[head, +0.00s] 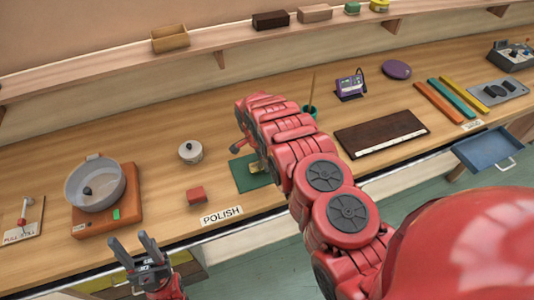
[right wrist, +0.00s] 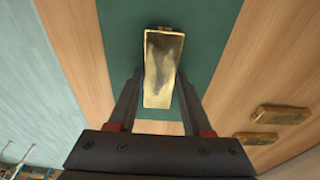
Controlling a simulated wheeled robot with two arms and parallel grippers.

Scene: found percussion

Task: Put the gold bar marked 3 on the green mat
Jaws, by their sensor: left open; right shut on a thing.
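The green mat (head: 243,179) lies near the table's front, partly hidden by my right arm; it also fills the middle of the right wrist view (right wrist: 115,40). My right gripper (right wrist: 160,82) is shut on a gold bar (right wrist: 162,66), which is over the mat. I cannot tell whether the bar touches the mat, and no number shows on it. A little of the bar shows beside my arm in the head view (head: 256,168). My left gripper (head: 132,242) is open and empty at the front edge, left of the POLISH label.
Two more gold bars (right wrist: 280,115) (right wrist: 256,138) lie on the wood beside the mat. A red block (head: 196,195), a small white pot (head: 190,152) and a scale with a grey bowl (head: 95,183) stand left of the mat. A dark board (head: 382,133) lies to the right.

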